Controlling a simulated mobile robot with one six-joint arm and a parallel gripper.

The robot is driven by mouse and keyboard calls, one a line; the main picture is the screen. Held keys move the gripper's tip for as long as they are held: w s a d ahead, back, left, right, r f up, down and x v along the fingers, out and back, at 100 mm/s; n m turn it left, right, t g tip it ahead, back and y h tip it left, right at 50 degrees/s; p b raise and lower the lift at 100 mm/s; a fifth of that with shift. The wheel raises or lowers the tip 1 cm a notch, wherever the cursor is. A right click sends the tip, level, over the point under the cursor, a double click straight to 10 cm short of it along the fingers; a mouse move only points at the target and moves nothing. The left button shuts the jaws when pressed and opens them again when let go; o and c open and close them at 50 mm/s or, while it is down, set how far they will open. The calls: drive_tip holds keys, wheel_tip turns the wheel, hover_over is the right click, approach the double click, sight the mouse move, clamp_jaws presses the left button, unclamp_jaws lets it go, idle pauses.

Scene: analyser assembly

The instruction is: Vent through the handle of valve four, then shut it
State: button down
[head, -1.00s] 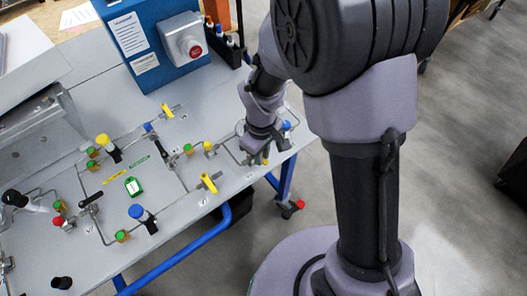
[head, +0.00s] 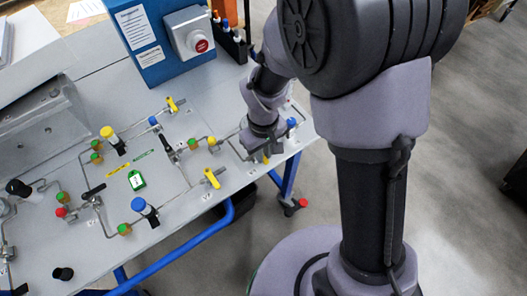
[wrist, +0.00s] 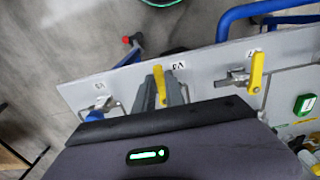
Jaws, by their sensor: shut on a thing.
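My gripper (wrist: 170,97) is shut on a yellow valve handle (wrist: 160,84) near the table's front edge. In the wrist view the handle stands between the fingers, its free end pointing toward that edge. A label beside it is upside down and too blurred to read surely. In the head view my gripper (head: 265,150) hides most of this valve; only a bit of yellow handle (head: 266,159) shows below it. The valve body and its pipe joint are hidden by the fingers.
Another yellow handle (wrist: 257,72) is to the right in the wrist view, crosswise to its pipe. A blue handle (wrist: 94,117) is to the left. A blue box with a red button (head: 201,45) stands at the back. A green tag (head: 137,180) lies on the panel.

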sight(265, 158)
drive_tip(key=c, duration=1.4)
unclamp_jaws()
wheel_tip(265, 158, up, 18)
drive_tip(key=p, duration=0.7)
drive_tip(key=shift+f, duration=0.25)
drive_tip(key=s+d+r+m+t+y+b, duration=0.1)
drive_tip(key=s+d+r+m+t+b, duration=0.2)
drive_tip(key=s+d+r+m, duration=0.1)
drive_tip(key=s+d+r+m+t+y+b, duration=0.1)
drive_tip(key=s+d+r+m+t+b, duration=0.1)
drive_tip(key=s+m, duration=0.5)
drive_tip(key=s+d+r+b, duration=0.1)
drive_tip(key=d+r, duration=0.1)
drive_tip(key=d, duration=0.1)
drive_tip(key=shift+d+t, duration=0.15)
drive_tip(key=shift+t, duration=0.25)
